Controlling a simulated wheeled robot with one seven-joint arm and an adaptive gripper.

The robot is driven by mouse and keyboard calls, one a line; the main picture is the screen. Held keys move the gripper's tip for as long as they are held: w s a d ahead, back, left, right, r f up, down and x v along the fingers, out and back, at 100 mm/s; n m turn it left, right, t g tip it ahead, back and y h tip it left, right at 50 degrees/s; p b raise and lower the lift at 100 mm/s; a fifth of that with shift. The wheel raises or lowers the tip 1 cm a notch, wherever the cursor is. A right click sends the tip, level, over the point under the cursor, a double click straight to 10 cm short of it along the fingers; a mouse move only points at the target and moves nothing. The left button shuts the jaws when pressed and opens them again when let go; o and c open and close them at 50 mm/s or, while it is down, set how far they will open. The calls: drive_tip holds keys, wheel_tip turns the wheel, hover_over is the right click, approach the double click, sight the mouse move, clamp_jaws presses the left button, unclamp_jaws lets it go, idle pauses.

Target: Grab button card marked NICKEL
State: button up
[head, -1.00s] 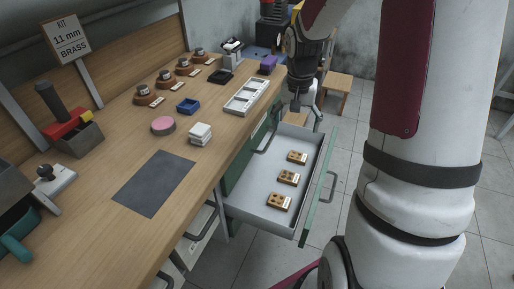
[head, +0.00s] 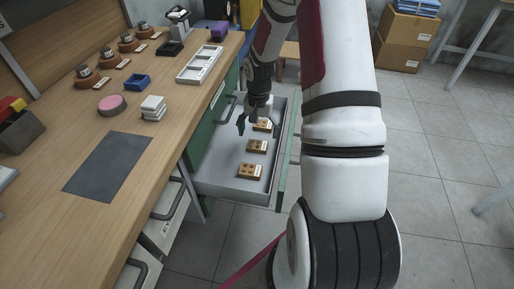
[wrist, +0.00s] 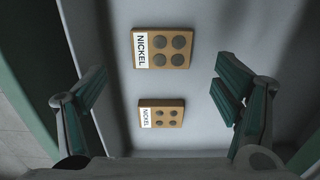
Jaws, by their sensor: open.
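My gripper (head: 257,124) is open and points down into the pulled-out drawer (head: 219,188), over the far end of a row of tan button cards. The far card (head: 263,126) is right by the fingers; the middle card (head: 256,146) and near card (head: 250,172) lie clear of them. In the wrist view, between and below my open fingers (wrist: 158,82), are two cards with white NICKEL labels. One card (wrist: 163,48) has large dark buttons; the other card (wrist: 161,114) has smaller ones. Nothing is held. The third card is outside the wrist view.
The drawer's side walls and green front stand close around my gripper. The workbench (head: 165,120) beside it carries a white compartment tray (head: 200,64), a blue tray (head: 137,81), white blocks (head: 153,107) and a dark mat (head: 108,166). Cardboard boxes (head: 405,38) stand behind.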

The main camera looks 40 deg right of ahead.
sight(258, 144)
drive_tip(key=shift+a+f+b, duration=0.2)
drive_tip(key=shift+f+b, duration=0.6)
drive_tip(key=shift+f, duration=1.95)
drive_tip(key=c, duration=1.2)
